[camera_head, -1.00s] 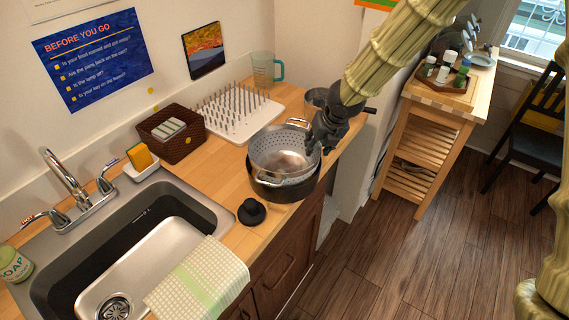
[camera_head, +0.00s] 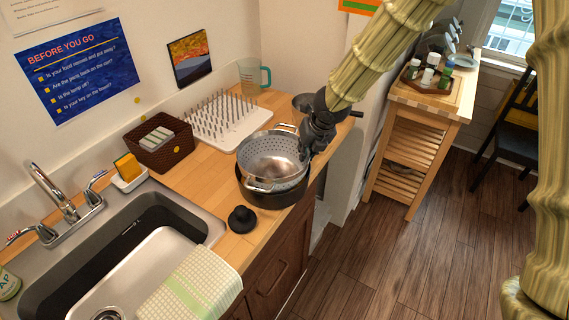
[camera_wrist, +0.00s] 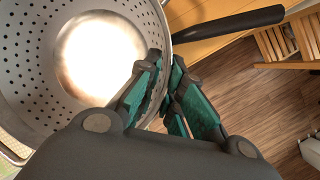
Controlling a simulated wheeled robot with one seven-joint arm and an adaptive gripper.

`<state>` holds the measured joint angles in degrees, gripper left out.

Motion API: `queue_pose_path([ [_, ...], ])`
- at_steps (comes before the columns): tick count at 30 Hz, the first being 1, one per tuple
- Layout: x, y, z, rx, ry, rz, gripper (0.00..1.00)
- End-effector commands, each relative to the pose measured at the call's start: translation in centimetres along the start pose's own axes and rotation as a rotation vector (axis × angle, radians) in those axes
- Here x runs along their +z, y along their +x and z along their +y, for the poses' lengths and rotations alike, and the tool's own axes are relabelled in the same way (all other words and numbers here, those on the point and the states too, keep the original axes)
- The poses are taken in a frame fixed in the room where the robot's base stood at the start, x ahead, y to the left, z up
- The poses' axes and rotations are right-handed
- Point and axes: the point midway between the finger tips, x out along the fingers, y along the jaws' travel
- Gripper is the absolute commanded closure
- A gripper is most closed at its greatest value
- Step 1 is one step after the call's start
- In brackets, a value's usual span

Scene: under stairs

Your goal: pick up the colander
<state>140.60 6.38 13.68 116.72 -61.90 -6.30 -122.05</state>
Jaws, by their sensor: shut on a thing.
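The colander (camera_head: 273,156) is a grey metal bowl with rows of small holes and loop handles. It sits tilted in or just over a dark pot (camera_head: 277,198) near the counter's front edge. My gripper (camera_head: 306,150) is at the colander's right rim. In the wrist view, the colander (camera_wrist: 35,62) fills the upper left, and the green-padded fingers of my gripper (camera_wrist: 170,95) are shut on its rim, one on each side of the wall. Whether the colander's base still touches the pot is hidden.
A black lid or knob (camera_head: 242,219) lies on the counter by the pot. Behind are a spiked drying rack (camera_head: 231,133), a measuring cup (camera_head: 253,76) and another pan (camera_head: 303,104). The sink (camera_head: 141,240) is left. A wooden cart (camera_head: 405,150) stands right.

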Motion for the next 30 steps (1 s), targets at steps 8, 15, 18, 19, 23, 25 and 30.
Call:
queue_pose_path([
  [8, 0.6, -1.2, 0.1, 0.002, 0.002, -0.002, 1.00],
  [15, 1.8, -4.1, 0.6, 0.003, 0.003, -0.003, 1.00],
  [18, 2.4, -5.4, 0.7, 0.003, 0.002, -0.004, 1.00],
  [19, 2.5, -5.8, 0.8, 0.003, 0.003, -0.004, 1.00],
  [23, 3.1, -7.3, 1.0, 0.002, 0.002, -0.002, 1.00],
  [25, 3.4, -8.0, 1.1, 0.001, 0.002, -0.003, 1.00],
  [30, 3.8, -9.0, 1.2, 0.001, 0.001, -0.001, 1.00],
])
